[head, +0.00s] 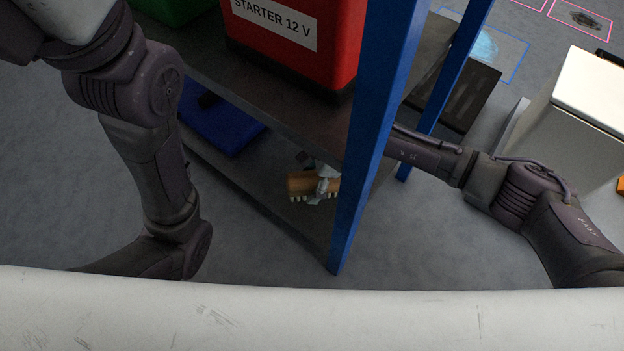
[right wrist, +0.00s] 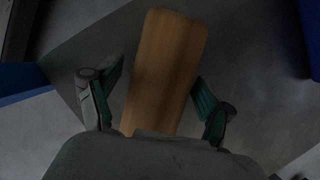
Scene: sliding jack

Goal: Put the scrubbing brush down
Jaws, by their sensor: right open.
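The scrubbing brush (head: 305,184) has a brown wooden back and pale bristles. In the head view it is on the lower shelf (head: 285,212), bristles downward, near the blue front post. My right gripper (head: 326,187) is at the brush's right part, its arm reaching in behind the post. In the right wrist view the wooden back (right wrist: 165,65) lies between the two fingers (right wrist: 158,100). The fingers are open, with a visible gap on the right side; the left finger is close to the wood. The bristles are hidden in that view. My left gripper is out of view.
A blue post (head: 375,110) stands in front of my right forearm. A blue item (head: 215,127) lies at the back of the lower shelf. A white box (head: 580,115) stands right.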

